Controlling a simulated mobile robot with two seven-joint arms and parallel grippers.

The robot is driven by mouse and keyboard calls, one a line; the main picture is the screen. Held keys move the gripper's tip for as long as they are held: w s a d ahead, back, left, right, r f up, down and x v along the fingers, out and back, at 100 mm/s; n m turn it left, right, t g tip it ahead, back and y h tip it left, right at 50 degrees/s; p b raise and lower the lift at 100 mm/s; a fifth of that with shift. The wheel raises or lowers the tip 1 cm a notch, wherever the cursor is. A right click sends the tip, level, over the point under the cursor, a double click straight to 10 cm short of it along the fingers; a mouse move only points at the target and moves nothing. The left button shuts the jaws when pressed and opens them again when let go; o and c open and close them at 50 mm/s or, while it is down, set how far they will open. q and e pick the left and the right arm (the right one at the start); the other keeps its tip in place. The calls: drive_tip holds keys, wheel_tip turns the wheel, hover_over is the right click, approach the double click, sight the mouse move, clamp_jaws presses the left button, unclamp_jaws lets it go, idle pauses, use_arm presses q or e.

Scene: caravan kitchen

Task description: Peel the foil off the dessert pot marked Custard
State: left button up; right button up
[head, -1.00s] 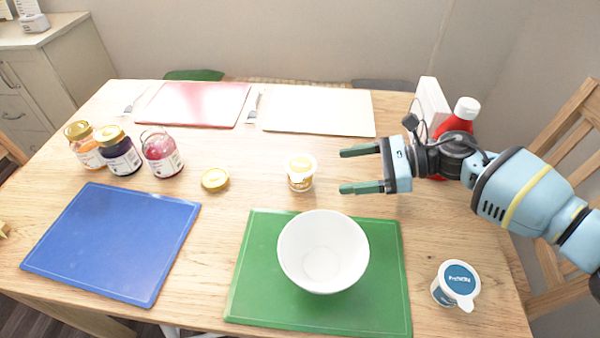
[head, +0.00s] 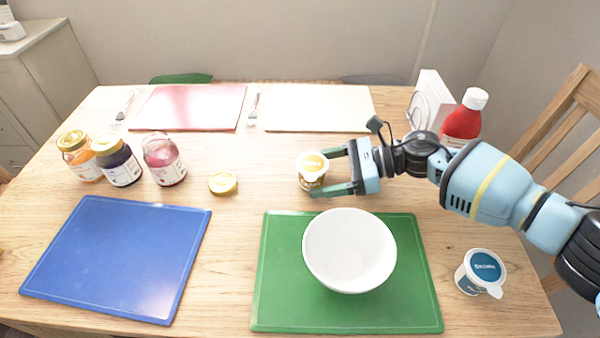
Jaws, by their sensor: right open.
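A small dessert pot with a yellow-topped lid (head: 312,161) stands upright on the table behind the green mat. A second pot with a blue-topped lid and a pale pull tab (head: 482,270) stands at the right, beside the green mat. The lid lettering is too small to read surely, so I cannot tell by text which is Custard. Both lids look on. My right gripper (head: 320,172) is open, coming from the right, with its fingertips at either side of the yellow-topped pot. I cannot tell whether they touch it. My left gripper is not in view.
A white bowl (head: 350,250) stands on the green mat (head: 280,300), just in front of the right gripper. Three jars (head: 118,162), a loose gold lid (head: 222,183) and a blue mat (head: 115,260) are at left. A red bottle (head: 462,122) stands behind my right arm.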

drive_tip(key=shift+a+f, duration=0.2)
drive_tip(key=shift+a, duration=0.5)
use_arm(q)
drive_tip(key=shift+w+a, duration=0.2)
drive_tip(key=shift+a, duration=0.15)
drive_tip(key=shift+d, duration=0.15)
use_arm(e)
drive_tip(key=shift+c, duration=0.3)
